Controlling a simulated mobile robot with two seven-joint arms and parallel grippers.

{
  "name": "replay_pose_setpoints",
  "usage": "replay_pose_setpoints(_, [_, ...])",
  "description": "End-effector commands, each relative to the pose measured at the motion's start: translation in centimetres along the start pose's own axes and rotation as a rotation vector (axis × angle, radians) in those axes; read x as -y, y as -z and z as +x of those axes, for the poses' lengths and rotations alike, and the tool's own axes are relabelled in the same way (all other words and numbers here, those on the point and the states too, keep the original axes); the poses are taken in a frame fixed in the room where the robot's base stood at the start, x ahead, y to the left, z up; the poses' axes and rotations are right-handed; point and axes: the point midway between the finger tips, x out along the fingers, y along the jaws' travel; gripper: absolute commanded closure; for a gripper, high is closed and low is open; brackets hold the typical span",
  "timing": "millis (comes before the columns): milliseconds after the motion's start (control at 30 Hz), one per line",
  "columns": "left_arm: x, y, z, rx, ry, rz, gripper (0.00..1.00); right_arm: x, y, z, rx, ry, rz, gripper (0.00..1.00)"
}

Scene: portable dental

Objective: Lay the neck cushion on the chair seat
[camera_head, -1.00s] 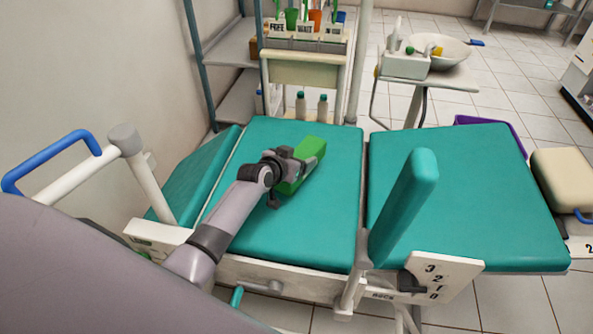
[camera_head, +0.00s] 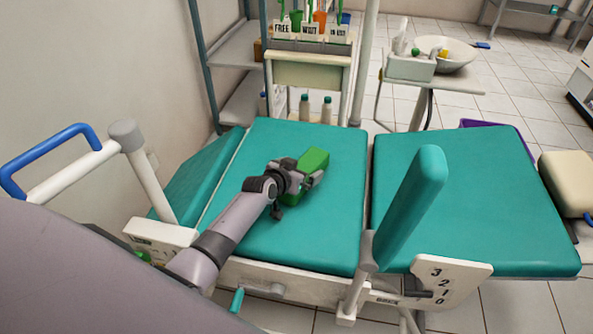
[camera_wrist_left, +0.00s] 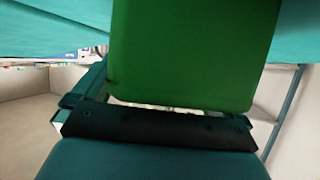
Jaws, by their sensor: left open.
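The green neck cushion (camera_head: 314,160) lies on the teal chair seat (camera_head: 325,225), near the seat's back part. My left gripper (camera_head: 308,181) is over the cushion's near side and hides part of it; a lower bit of green shows below the gripper. The jaws are open. I cannot tell whether they touch the cushion. In the left wrist view the cushion (camera_wrist_left: 195,50) fills the top middle, close to the camera, with teal upholstery (camera_wrist_left: 50,25) beside it. My right gripper is not in view.
A teal upright pad (camera_head: 410,205) stands right of the seat, before another teal section (camera_head: 490,185). A white post with a blue handle (camera_head: 60,140) rises at left. A cart (camera_head: 308,72) with bottles and a basin (camera_head: 445,52) stand behind.

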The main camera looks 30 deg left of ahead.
Motion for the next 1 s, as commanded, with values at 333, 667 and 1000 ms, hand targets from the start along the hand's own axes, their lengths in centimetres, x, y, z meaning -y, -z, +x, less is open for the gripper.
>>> replay_pose_setpoints(333, [0.0,0.4,-3.4,0.001,0.000,0.000,0.00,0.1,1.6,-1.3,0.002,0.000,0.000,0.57])
replay_pose_setpoints(667, [0.0,0.3,-8.4,0.001,0.001,0.002,0.00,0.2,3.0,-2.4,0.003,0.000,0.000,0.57])
replay_pose_setpoints(1000, [0.0,0.2,-11.8,0.000,0.000,0.000,0.00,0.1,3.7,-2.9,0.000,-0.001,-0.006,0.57])
